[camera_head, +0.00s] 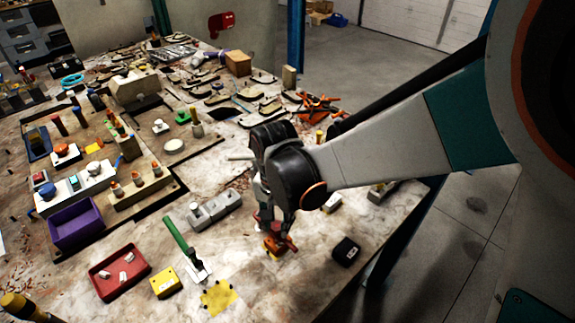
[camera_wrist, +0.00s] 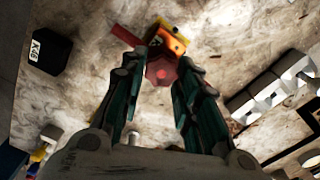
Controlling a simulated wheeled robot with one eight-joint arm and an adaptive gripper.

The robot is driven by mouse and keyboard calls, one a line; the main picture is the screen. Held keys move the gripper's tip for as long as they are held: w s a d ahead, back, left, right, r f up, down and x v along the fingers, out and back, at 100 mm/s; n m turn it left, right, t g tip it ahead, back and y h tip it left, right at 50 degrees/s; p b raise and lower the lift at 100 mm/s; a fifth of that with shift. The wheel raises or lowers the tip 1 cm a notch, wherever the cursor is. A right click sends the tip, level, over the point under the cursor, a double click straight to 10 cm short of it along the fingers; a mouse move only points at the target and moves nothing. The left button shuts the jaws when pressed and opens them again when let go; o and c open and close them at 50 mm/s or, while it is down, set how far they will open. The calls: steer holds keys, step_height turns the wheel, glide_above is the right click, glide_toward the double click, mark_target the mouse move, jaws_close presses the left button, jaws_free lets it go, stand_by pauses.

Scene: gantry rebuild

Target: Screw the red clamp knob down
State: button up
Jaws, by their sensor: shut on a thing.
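The red clamp knob (camera_wrist: 160,72) sits between my gripper's two fingertips in the wrist view, at the end of an orange clamp block (camera_wrist: 167,42). A red bar (camera_wrist: 128,36) sticks out to one side. My gripper (camera_wrist: 160,82) has its fingers on both sides of the knob, shut on it. In the head view my gripper (camera_head: 272,225) points down at the orange clamp (camera_head: 273,245) near the table's front right edge. The fingers and arm hide most of the knob there.
A small black box (camera_head: 346,250) stands right of the clamp. A grey block with white tops (camera_head: 214,210), a green-handled scraper (camera_head: 183,243), a yellow box (camera_head: 165,282) and a red tray (camera_head: 120,272) lie to the left. The table's right edge is near.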

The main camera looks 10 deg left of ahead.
steer(key=m, duration=0.5)
steer(key=shift+w+a+r+m, duration=0.1)
steer(key=shift+a+r+m, duration=0.1)
steer(key=shift+m, duration=0.1)
steer(key=m, duration=0.4)
steer(key=shift+m, duration=0.7)
steer(key=o, duration=1)
steer(key=shift+f, duration=0.1)
steer(key=shift+d, duration=0.1)
